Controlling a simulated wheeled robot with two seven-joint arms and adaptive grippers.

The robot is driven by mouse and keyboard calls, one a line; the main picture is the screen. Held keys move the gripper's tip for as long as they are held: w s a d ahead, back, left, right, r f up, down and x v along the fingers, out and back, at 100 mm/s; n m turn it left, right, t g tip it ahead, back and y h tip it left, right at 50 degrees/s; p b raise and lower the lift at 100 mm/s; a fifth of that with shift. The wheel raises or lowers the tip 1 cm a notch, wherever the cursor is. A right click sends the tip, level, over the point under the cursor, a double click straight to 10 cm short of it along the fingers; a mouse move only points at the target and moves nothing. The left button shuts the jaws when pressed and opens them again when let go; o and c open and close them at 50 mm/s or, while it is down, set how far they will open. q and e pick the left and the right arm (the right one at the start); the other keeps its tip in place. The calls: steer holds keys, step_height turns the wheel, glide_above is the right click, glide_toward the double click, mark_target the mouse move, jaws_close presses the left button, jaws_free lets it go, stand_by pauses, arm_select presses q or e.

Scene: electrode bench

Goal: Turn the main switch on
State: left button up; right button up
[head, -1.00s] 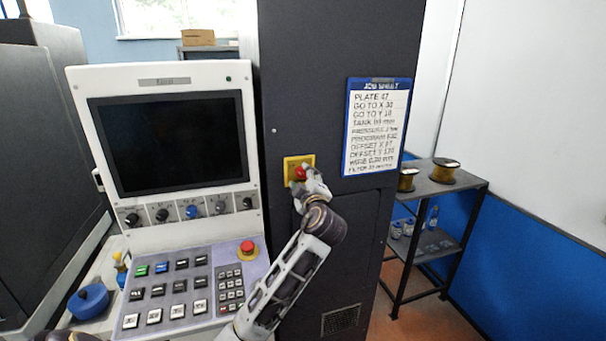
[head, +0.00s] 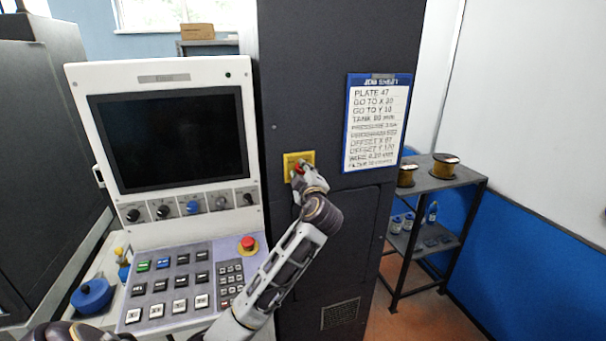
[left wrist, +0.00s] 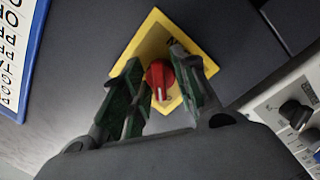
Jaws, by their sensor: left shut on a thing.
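The main switch is a red rotary knob (left wrist: 159,79) on a yellow square plate (head: 289,157), mounted on the dark cabinet (head: 330,50). In the left wrist view the knob shows a pale line, and the plate (left wrist: 152,38) looks tilted. My left gripper (head: 299,170) is at the knob, with one finger on each side of it; the left wrist view shows these fingers (left wrist: 162,92) closed around it. The gripper partly hides the knob in the head view. My right gripper is in neither view.
A control console with a dark screen (head: 170,140), knobs, keys and a red emergency button (head: 248,243) stands left of my arm. A job sheet (head: 377,125) hangs right of the switch. A shelf rack (head: 440,180) with wire spools stands farther right.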

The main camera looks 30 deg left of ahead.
arm_select(q)
steer(key=shift+f+m+b, duration=0.15)
steer(key=shift+m+b, duration=0.15)
steer(key=shift+b, duration=0.05)
steer(key=shift+m+b, duration=0.6)
steer(key=shift+m, duration=1.2)
steer(key=shift+m+g, duration=0.4)
steer(key=shift+m, duration=1)
steer(key=m+p, duration=0.1)
steer(key=m, duration=0.2)
steer(key=shift+m+g, duration=0.4)
steer(key=m, duration=0.2)
steer(key=shift+m, duration=0.3)
steer(key=shift+m+g+p, duration=0.3)
steer(key=shift+m+g, duration=0.1)
steer(key=shift+m, duration=1.2)
steer(key=shift+y, duration=0.3)
